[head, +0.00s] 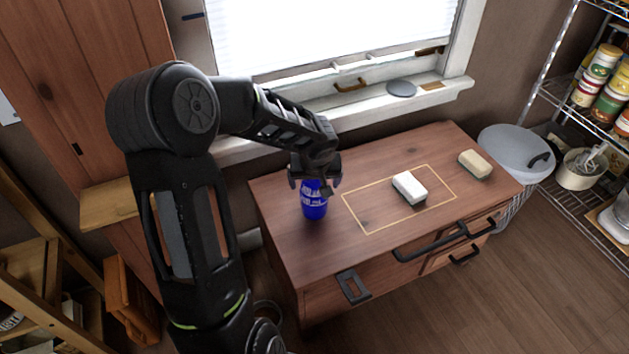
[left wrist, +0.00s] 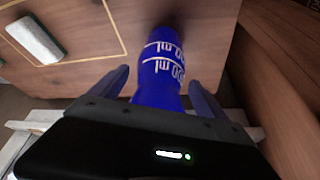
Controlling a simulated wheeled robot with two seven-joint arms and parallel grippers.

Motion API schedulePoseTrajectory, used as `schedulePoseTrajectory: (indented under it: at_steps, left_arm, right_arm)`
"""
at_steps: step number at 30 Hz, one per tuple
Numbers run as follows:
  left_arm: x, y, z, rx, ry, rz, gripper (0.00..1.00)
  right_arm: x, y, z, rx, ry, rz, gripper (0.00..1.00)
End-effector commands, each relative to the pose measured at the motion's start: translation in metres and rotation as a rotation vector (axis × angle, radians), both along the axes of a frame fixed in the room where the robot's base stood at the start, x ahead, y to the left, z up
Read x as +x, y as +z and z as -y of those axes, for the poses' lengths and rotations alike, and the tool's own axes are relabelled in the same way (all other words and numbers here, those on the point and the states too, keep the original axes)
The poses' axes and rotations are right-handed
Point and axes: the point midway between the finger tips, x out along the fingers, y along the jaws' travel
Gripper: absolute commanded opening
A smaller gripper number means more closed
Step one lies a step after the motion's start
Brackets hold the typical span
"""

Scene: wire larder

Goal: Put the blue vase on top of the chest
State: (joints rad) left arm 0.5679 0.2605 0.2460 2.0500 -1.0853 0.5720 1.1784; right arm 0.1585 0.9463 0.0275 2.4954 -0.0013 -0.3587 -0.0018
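The blue vase (head: 314,207), with white markings, is upright at the left part of the wooden chest's top (head: 290,255), left of a thin yellow outlined rectangle. Its base appears to rest on the chest. My left gripper (head: 315,184) is above it, with its fingers on either side of the vase's upper part. In the left wrist view the vase (left wrist: 160,75) lies between the two fingers, with a narrow gap showing on each side, so the gripper looks open. The vase's top is hidden by the gripper. My right gripper is not in view.
A white block (head: 409,187) lies inside the yellow outline. A tan block (head: 475,164) lies at the chest's right end. A window sill with a grey disc (head: 401,88) is behind. A bin (head: 515,155) and wire shelves with jars stand at the right.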

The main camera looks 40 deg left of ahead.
Motion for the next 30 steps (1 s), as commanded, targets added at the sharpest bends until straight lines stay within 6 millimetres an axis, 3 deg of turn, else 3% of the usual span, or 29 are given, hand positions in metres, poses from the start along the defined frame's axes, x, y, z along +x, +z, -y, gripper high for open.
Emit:
schedulePoseTrajectory:
  at_steps: [12, 24, 30]
  left_arm:
    - [-0.001, 0.009, 0.001, 0.001, 0.0, 0.002, 0.86]
    - [-0.023, 0.081, 0.02, 0.003, 0.0, 0.004, 0.86]
    - [-0.032, 0.107, 0.028, 0.002, 0.0, 0.002, 0.86]
  right_arm:
    - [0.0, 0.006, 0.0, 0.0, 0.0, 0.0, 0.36]
    - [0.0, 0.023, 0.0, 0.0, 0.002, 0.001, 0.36]
    - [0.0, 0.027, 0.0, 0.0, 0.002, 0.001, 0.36]
